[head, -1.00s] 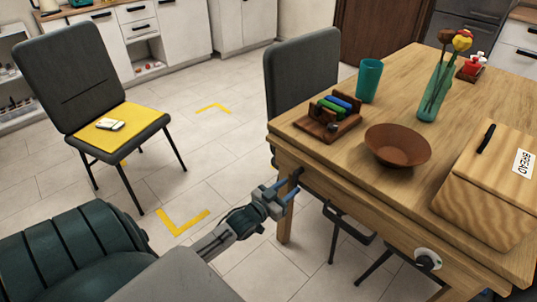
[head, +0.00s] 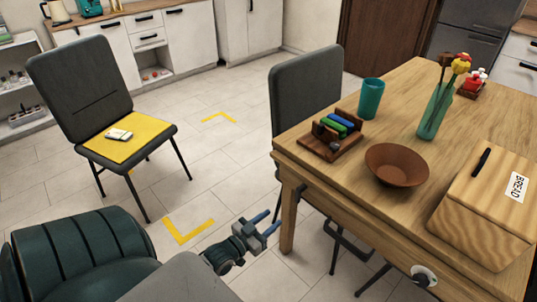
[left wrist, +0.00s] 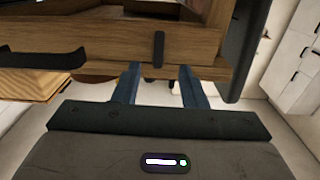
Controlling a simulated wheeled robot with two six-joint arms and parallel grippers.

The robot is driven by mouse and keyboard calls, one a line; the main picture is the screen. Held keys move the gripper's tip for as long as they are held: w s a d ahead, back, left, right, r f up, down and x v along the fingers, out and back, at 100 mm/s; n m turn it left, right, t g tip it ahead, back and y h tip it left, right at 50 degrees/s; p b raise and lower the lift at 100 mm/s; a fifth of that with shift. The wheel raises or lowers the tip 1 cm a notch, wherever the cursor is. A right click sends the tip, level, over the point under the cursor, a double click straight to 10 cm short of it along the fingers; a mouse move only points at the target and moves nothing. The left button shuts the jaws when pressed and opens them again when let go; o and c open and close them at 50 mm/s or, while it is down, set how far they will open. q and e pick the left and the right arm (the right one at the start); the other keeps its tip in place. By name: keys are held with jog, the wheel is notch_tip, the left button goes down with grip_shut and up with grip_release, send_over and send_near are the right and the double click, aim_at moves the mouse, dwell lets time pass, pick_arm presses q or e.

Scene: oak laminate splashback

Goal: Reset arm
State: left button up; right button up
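My left gripper (head: 273,218) hangs low over the tiled floor, at the near left of the wooden table (head: 440,120). Its two blue fingers are apart with nothing between them. In the left wrist view the fingers of the left gripper (left wrist: 158,82) also stand apart, with the table's wooden edge beyond them. A small dark fitting (left wrist: 159,49) on that edge lines up with the gap. The gripper looks clear of the table in the head view. My right gripper is in neither view.
The table bears a brown bowl (head: 397,166), a teal cup (head: 371,98), a wooden caddy (head: 318,146), a flower vase (head: 436,112) and a bread box (head: 470,225). A grey chair (head: 80,85) with a yellow cushion stands left.

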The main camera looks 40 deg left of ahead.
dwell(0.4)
